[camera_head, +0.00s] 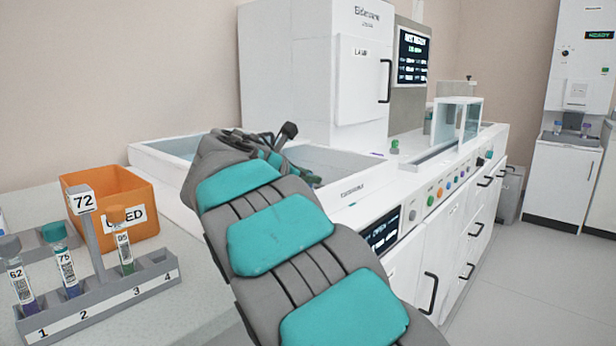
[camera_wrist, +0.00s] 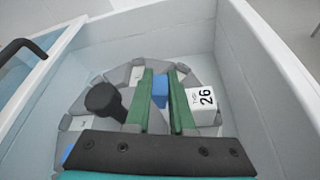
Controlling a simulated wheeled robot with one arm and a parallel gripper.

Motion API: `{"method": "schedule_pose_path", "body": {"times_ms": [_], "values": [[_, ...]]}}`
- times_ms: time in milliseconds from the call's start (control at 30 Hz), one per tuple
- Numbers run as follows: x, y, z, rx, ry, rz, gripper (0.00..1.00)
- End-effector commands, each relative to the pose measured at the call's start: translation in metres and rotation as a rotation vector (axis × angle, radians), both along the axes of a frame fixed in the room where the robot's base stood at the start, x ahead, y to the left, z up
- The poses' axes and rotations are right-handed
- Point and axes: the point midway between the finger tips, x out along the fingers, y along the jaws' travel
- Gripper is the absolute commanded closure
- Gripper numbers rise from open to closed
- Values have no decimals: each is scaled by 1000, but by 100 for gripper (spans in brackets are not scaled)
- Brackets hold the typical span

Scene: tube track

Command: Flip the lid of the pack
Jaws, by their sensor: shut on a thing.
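In the wrist view, a round grey segmented piece (camera_wrist: 205,73) lies at the bottom of a white-walled basin; I cannot tell whether it is the pack. My gripper (camera_wrist: 161,74) reaches down over it with two green fingers. The fingers are shut on a small blue piece (camera_wrist: 160,92). I cannot tell whether this belongs to a lid. A black knob (camera_wrist: 104,99) stands left of the fingers.
The basin's white walls (camera_wrist: 240,60) rise close around the gripper. In the head view, a tube rack (camera_head: 150,280) with several tubes and an orange bin (camera_head: 90,185) stand at left. A tall white machine (camera_head: 285,85) stands behind the basin. The floor at right is clear.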

Motion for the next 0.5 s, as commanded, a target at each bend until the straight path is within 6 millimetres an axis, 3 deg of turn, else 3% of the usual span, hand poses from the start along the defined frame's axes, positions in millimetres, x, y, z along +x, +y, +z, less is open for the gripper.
{"method": "schedule_pose_path", "body": {"times_ms": [67, 100, 300, 367, 500], "values": [[0, 0, -1, 0, 2, 0, 100], [0, 0, -1, 0, 2, -1, 75], [0, 0, -1, 0, 2, -1, 53], [0, 0, -1, 0, 2, -1, 48], [0, 0, 0, 0, 2, -1, 48]]}}
